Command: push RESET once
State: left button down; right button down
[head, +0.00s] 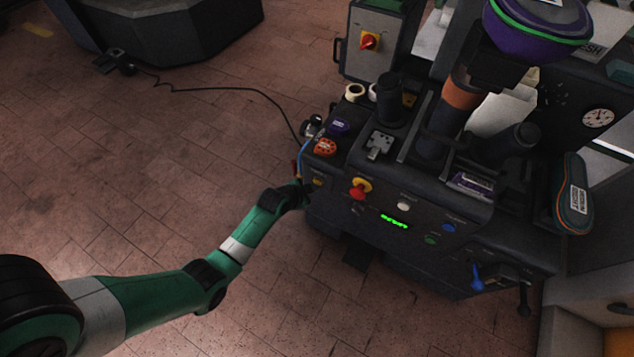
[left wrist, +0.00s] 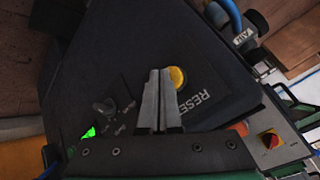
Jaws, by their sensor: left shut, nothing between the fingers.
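The yellow RESET button (left wrist: 177,78) sits on the dark panel of the press, with the RESET label (left wrist: 193,102) printed beside it. In the head view a small yellow spot (head: 318,183) shows at the left end of the press front, close to my left gripper (head: 303,190). In the left wrist view the fingers of my left gripper (left wrist: 160,74) are together and empty. Their tips appear right beside the button and cover a little of its edge. I cannot tell whether they touch it. My right gripper is in neither view.
A red emergency stop (head: 359,189) on yellow stands to the right on the press front. White (head: 403,206), blue (head: 448,228) and green (head: 430,239) buttons lie further right, around a green display (head: 394,222). A blue hose (head: 304,155) runs near my left gripper.

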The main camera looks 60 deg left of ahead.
pick_arm(q)
jog(key=shift+w+a, duration=0.25)
jog(key=shift+w, duration=0.15)
dwell(0.5)
jog(key=shift+s+d+p, duration=0.45)
jog(key=shift+s+p, duration=0.05)
jog(key=shift+s, duration=0.2)
jog(key=shift+r, duration=0.1)
